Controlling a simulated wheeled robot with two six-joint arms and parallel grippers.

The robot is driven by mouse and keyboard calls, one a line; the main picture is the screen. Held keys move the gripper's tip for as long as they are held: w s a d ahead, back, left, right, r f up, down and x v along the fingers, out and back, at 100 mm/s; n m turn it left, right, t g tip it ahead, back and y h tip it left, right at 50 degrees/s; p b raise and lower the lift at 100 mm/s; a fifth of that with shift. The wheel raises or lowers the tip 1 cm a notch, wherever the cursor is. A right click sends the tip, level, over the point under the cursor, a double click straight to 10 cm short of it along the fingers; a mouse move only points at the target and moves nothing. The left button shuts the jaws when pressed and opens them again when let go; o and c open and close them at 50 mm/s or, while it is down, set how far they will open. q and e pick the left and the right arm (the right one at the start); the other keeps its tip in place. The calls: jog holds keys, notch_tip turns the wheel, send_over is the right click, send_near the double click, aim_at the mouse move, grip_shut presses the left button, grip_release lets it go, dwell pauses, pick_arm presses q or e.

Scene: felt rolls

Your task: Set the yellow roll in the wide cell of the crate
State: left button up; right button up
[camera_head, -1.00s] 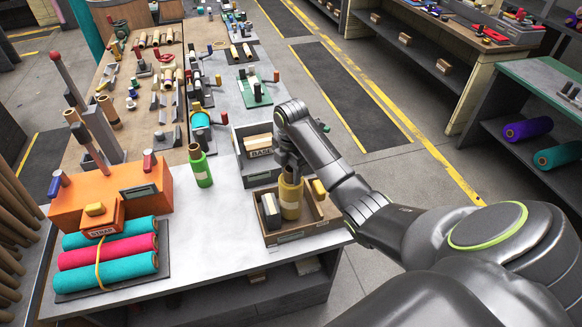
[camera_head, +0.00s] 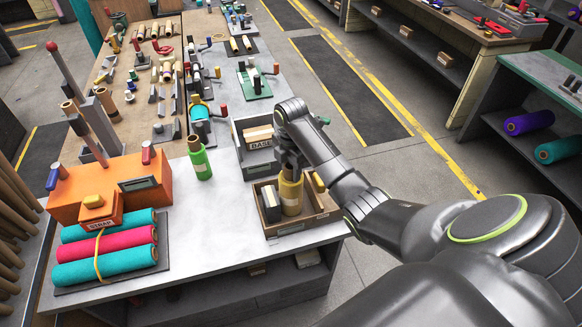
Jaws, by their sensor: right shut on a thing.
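The yellow roll (camera_head: 291,196) stands upright inside the brown crate (camera_head: 289,232), in the cell between a dark block with a pale side on the left and a small yellow piece on the right. My right gripper (camera_head: 291,174) is shut on the top of the yellow roll, reaching down from above. I cannot tell whether the roll's base rests on the crate floor, as the front wall hides it. My left gripper is not in view.
A green roll (camera_head: 200,160) stands left of the crate. A grey box (camera_head: 240,150) with a label is just behind the crate. An orange strapping machine (camera_head: 115,190) and bundled teal and pink rolls (camera_head: 105,246) are at the left. The tabletop between is clear.

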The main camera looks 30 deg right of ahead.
jog(key=shift+f, duration=0.2)
jog(key=o, duration=1.3)
jog(key=shift+c, duration=0.2)
